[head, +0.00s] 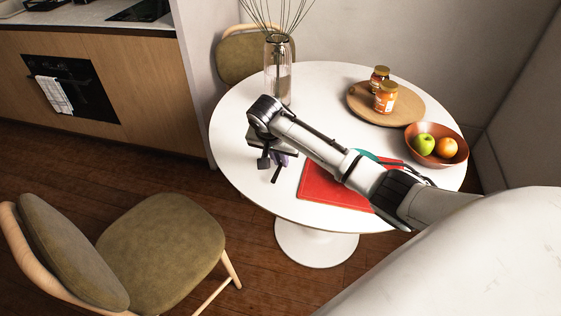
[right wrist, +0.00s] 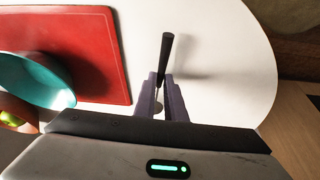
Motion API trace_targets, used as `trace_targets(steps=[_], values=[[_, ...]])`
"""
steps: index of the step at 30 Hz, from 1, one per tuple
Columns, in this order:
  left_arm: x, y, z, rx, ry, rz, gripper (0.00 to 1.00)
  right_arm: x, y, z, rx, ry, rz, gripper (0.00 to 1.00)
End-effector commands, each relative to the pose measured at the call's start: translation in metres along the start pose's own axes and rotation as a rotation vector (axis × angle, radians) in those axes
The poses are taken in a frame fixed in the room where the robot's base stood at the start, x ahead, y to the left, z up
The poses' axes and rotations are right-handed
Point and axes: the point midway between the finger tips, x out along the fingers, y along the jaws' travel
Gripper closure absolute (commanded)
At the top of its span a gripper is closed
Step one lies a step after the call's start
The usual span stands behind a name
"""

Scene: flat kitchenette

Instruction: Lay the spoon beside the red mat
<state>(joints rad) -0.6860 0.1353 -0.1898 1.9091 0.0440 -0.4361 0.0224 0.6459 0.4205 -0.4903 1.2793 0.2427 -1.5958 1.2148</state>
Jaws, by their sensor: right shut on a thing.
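The red mat (head: 322,188) lies on the white round table, partly hidden behind my right arm; it also shows in the right wrist view (right wrist: 98,45). My right gripper (right wrist: 163,80) is shut on the spoon (right wrist: 167,52), whose dark handle sticks out beyond the fingers. In the head view the right gripper (head: 274,160) is over the table, to the left of the mat. The spoon is beside the mat's edge, not over it. I cannot tell whether the spoon touches the table. My left gripper is not in view.
A teal bowl (right wrist: 38,82) sits on the mat. A glass vase (head: 278,75), a round wooden board (head: 408,112) with two jars and a brown bowl (head: 455,157) of fruit stand on the table (head: 235,110). White tabletop around the spoon is clear.

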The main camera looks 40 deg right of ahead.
Motion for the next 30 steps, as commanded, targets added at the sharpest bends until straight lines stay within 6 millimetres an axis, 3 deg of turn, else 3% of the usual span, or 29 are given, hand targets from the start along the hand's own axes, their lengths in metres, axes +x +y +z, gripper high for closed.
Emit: trace_targets(steps=[3, 22, 23, 25, 30], values=[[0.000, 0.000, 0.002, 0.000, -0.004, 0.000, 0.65, 0.010, 0.000, 0.004, 0.001, 0.000, -0.001, 1.00], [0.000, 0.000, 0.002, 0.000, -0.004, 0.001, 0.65, 0.022, 0.000, 0.010, 0.000, -0.002, 0.001, 1.00], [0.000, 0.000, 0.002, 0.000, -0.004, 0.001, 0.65, 0.022, 0.000, 0.010, 0.000, -0.001, 0.000, 0.85], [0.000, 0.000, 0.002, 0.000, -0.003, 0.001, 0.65, 0.022, 0.001, 0.011, -0.001, -0.003, 0.002, 0.73], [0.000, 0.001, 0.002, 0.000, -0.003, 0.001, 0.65, 0.025, 0.004, 0.012, -0.002, -0.006, 0.011, 0.71]])
